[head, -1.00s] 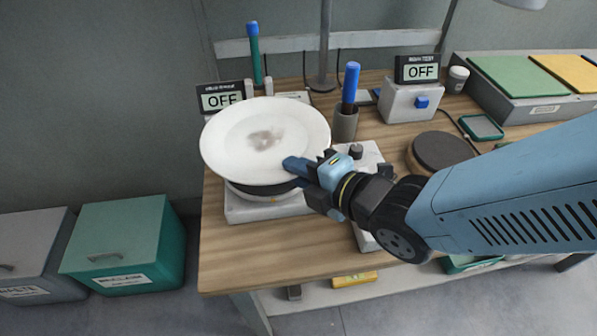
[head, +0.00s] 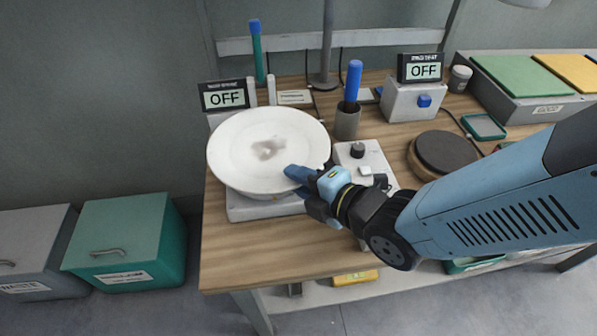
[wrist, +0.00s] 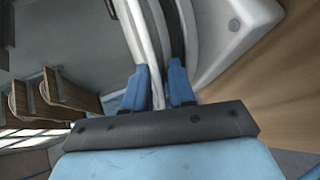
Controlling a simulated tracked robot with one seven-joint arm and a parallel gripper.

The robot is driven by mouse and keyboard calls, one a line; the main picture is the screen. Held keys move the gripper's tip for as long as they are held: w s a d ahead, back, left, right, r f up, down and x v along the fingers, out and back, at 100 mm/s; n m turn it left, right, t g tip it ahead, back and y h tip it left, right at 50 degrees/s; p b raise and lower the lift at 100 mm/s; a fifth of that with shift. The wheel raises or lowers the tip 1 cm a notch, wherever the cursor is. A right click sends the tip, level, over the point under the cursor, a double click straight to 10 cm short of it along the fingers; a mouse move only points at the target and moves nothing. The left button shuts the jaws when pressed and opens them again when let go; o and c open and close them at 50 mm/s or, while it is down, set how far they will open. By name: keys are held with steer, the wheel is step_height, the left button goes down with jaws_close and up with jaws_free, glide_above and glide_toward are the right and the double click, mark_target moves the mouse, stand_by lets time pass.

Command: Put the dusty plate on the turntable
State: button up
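The white plate (head: 245,155) has a grey-brown dusty smudge at its middle. It is over the pale base (head: 262,208) at the left of the bench and hides most of what is beneath. My gripper (head: 297,180) is at the plate's right front rim. In the wrist view, the rim (wrist: 155,92) lies between the two fingers (wrist: 159,98), which appear closed on it. A dark round edge (wrist: 175,30) runs close beside the plate there. I cannot tell whether the plate touches it. Another dark round disc (head: 445,150) lies farther right.
A display reading OFF (head: 225,96) stands behind the plate. A grey cup with a blue-handled tool (head: 348,120) and a control box with a knob (head: 362,160) are close to its right. Two lidded bins (head: 125,240) stand left of the bench. The front left bench top is clear.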

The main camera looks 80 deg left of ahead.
steer(key=v, duration=1.2)
steer(key=shift+r, duration=0.1)
